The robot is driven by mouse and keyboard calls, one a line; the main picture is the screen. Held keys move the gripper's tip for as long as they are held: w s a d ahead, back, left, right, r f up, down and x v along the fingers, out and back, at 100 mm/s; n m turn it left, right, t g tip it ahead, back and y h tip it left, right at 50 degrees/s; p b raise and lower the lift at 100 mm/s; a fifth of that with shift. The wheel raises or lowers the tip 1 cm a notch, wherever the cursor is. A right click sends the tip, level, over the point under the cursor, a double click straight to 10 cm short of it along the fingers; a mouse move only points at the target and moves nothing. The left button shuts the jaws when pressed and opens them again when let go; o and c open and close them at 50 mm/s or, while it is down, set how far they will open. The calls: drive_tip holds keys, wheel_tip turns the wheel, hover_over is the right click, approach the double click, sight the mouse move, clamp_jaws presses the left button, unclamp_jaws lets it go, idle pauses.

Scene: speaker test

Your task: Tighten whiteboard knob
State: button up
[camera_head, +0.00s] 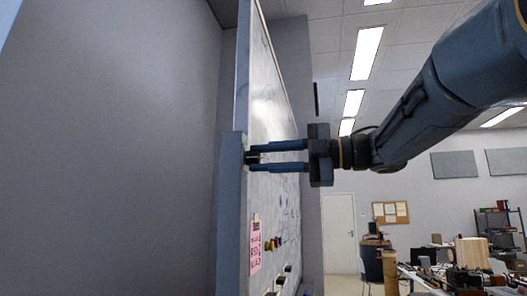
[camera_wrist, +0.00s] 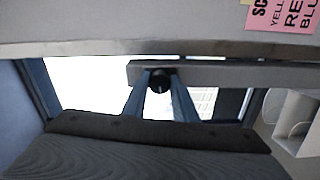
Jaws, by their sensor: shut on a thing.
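The whiteboard (camera_head: 266,105) stands upright and is seen nearly edge-on in the head view, with a blue-grey post (camera_head: 230,215) at its near side. The dark knob (camera_wrist: 161,80) shows in the wrist view as a round black piece between my two fingers. In the head view my gripper (camera_head: 251,159) reaches in from the right, roughly level, with its fingertips at the post. It is shut on the knob, which the fingertips mostly hide there. I cannot tell how far the knob is turned.
A pink note (camera_head: 255,248) and several coloured magnets (camera_head: 272,243) are on the whiteboard below my gripper. A grey wall (camera_head: 130,150) fills the left. A cluttered table (camera_head: 430,278) with a wooden box (camera_head: 472,252) stands at the lower right. A white door (camera_head: 339,232) is farther back.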

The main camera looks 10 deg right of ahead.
drive_tip(key=shift+m+p, duration=0.35)
drive_tip(key=shift+m, duration=0.25)
drive_tip(key=o, duration=1)
drive_tip(key=shift+o, duration=0.2)
drive_tip(key=b+v, duration=0.2)
drive_tip(key=v, duration=0.5)
drive_tip(key=shift+d, duration=0.4)
